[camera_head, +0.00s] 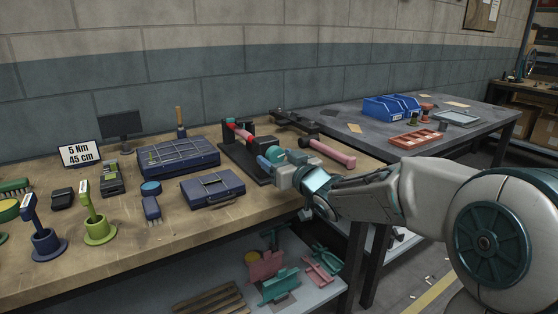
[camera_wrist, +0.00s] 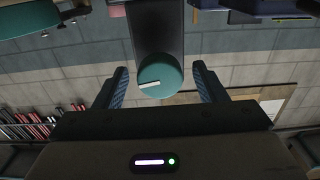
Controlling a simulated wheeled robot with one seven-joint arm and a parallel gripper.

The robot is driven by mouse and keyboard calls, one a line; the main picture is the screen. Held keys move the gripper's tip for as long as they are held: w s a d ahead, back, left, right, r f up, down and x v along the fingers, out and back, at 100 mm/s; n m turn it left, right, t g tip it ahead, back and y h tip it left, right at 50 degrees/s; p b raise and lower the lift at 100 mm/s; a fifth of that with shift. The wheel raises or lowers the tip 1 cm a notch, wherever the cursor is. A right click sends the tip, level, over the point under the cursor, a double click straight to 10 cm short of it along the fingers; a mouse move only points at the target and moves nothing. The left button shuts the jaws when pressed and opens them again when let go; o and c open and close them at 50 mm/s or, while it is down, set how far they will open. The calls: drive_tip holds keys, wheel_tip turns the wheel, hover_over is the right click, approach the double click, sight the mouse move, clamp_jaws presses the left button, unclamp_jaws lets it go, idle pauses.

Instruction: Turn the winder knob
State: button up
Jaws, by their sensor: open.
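The winder (camera_head: 240,162) is a dark fixture with a red roll, standing near the right end of the wooden bench. Its round teal knob (camera_wrist: 160,77) with a white pointer line shows in the wrist view, in front of a dark upright part. The pointer lies nearly level in that view. In the head view the knob (camera_head: 277,154) is partly hidden by my gripper (camera_head: 272,158). My gripper is open in the wrist view (camera_wrist: 160,70), one finger on each side of the knob, with a visible gap to each. Depth between fingertips and knob is hard to tell.
A blue toolbox (camera_head: 212,189) and a blue compartment case (camera_head: 178,157) stand left of the winder. A grey table (camera_head: 350,118) with blue bins (camera_head: 391,107) stands to the right.

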drive_tip(key=c, duration=1)
drive_tip(key=shift+r+m+p, duration=0.15)
drive_tip(key=shift+m+p, duration=0.15)
drive_tip(key=shift+p, duration=0.3)
